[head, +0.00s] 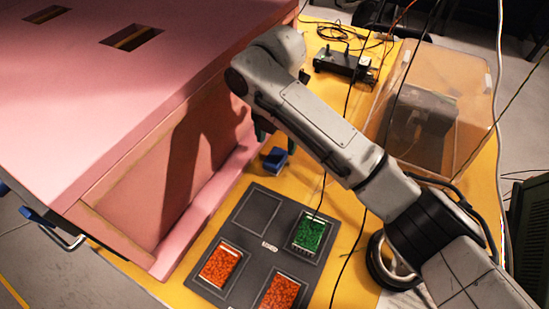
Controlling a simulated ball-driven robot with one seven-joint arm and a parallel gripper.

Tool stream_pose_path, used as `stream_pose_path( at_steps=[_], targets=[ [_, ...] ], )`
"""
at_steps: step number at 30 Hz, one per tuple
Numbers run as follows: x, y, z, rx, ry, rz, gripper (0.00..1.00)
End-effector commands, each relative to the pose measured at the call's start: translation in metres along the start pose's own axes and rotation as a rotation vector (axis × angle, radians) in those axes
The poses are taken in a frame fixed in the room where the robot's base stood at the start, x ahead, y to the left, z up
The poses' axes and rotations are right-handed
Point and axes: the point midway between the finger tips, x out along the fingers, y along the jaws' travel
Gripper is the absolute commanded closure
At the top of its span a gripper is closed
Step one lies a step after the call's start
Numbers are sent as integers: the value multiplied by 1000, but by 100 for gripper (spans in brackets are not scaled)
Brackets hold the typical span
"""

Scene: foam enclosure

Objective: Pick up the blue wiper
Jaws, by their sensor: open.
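The blue wiper (275,159) is a small blue block lying on the yellow table, just beyond the dark tray and beside the pink foam wall. My gripper (275,143) hangs from the arm's end just above and behind the wiper in the picture. Only parts of its dark green fingers show, and my arm hides the rest. The gripper is open, and the wiper appears free of it. I cannot tell the exact gap between the fingers and the wiper.
The pink foam enclosure (140,130) rises on the left. A clear orange box (440,75) stands on the right. Loose cables cross the table.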

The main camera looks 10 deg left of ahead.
Motion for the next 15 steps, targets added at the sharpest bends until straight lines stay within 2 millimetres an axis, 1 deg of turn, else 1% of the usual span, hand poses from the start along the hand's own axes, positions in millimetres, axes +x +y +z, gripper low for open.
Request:
stream_pose_path(
  at_steps=[6, 9, 12, 15],
  targets=[
    [27, -4, -6, -1, 3, -3, 28],
    [41, -4, -5, 0, 1, -2, 28],
    [48, -4, -5, -1, 1, -2, 28],
    [50, -4, -5, -1, 0, -1, 28]
  ],
)
